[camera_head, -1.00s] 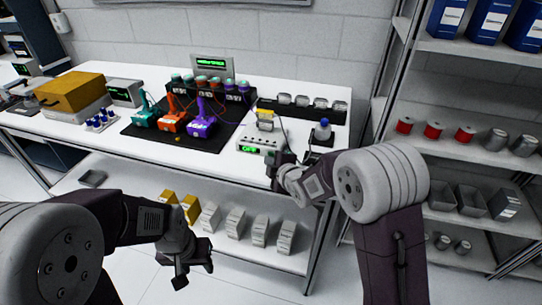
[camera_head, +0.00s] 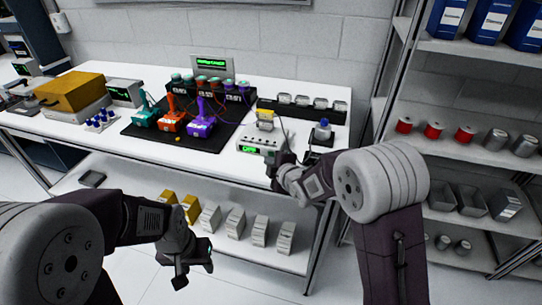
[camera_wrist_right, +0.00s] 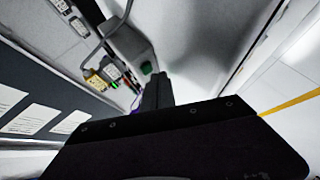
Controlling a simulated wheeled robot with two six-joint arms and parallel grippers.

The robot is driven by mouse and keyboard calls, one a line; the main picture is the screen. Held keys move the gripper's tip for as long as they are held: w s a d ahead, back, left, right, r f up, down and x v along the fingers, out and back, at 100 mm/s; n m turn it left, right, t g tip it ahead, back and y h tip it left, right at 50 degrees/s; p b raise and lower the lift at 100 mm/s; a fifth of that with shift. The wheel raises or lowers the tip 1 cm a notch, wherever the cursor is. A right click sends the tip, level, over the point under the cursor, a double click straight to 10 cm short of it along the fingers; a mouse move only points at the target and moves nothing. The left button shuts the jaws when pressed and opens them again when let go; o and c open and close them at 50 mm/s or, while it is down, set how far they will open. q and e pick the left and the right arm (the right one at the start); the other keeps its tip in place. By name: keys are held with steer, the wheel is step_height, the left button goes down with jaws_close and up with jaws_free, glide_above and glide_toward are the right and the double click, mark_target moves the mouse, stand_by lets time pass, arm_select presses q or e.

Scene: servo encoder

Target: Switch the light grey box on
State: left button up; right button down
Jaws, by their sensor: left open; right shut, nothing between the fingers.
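The light grey box (camera_head: 257,143) stands near the front edge of the white table. It has several knobs on top and a lit green display on its front; its text is too small to read surely. My right gripper (camera_head: 279,164) is shut and empty, close against the box's right front side; whether it touches cannot be told. In the right wrist view my shut fingers (camera_wrist_right: 157,90) point towards a grey casing with a small green part (camera_wrist_right: 147,69). My left gripper (camera_head: 193,268) is open and empty, low in front of the table.
A yellow-topped part (camera_head: 265,114) sits at the back of the box. Shelves (camera_head: 470,50) rise at the right.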

steer(key=shift+w, duration=0.1)
stand_by(0.3)
steer(key=shift+w+d, duration=0.15)
steer(key=shift+w, duration=0.25)
stand_by(0.4)
steer(key=shift+s+b, duration=0.4)
steer(key=shift+s, duration=0.15)
